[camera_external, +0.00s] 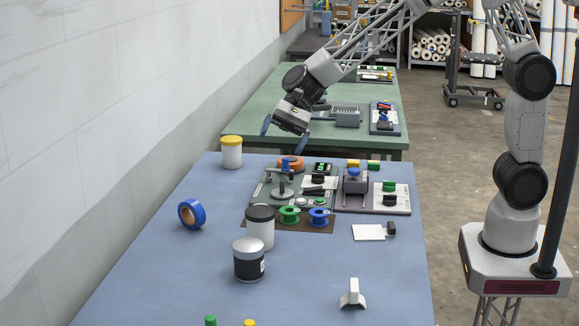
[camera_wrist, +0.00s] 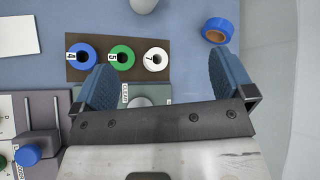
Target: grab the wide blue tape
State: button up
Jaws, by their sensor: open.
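The wide blue tape (camera_external: 191,213), a blue roll with a tan core, lies on the blue table towards its left edge. In the wrist view the blue tape (camera_wrist: 217,30) is at the upper right, beyond the right fingertip and apart from it. My gripper (camera_external: 284,134) is open and empty, held above the far part of the table. In the wrist view its two blue fingers (camera_wrist: 163,75) are spread wide with nothing between them being held.
A brown mat (camera_wrist: 99,71) holds blue (camera_wrist: 81,56), green (camera_wrist: 122,57) and white (camera_wrist: 156,59) spools. Jars (camera_external: 260,230) (camera_external: 249,262) stand right of the tape; a yellow-lidded jar (camera_external: 231,154) stands behind it. Control panels (camera_external: 373,199) lie farther right. Table around the tape is clear.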

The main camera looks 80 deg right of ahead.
jog(key=w+a+f+m+t+y, duration=0.15)
jog(key=w+a+f+m, duration=0.25)
jog(key=w+f, duration=0.45)
jog(key=m+t, duration=0.2)
jog(key=m, duration=0.3)
send_near(192, 214)
jog(key=f, duration=0.1)
jog(key=w, duration=0.1)
jog(key=w+f+y, duration=0.1)
jog(key=shift+d+f, duration=0.3)
jog(key=shift+f, duration=0.05)
jog(key=shift+s, duration=0.1)
jog(key=shift+x, duration=1.25)
jog(key=shift+a, duration=0.1)
jog(key=shift+x, duration=2.55)
jog(key=shift+c, duration=0.5)
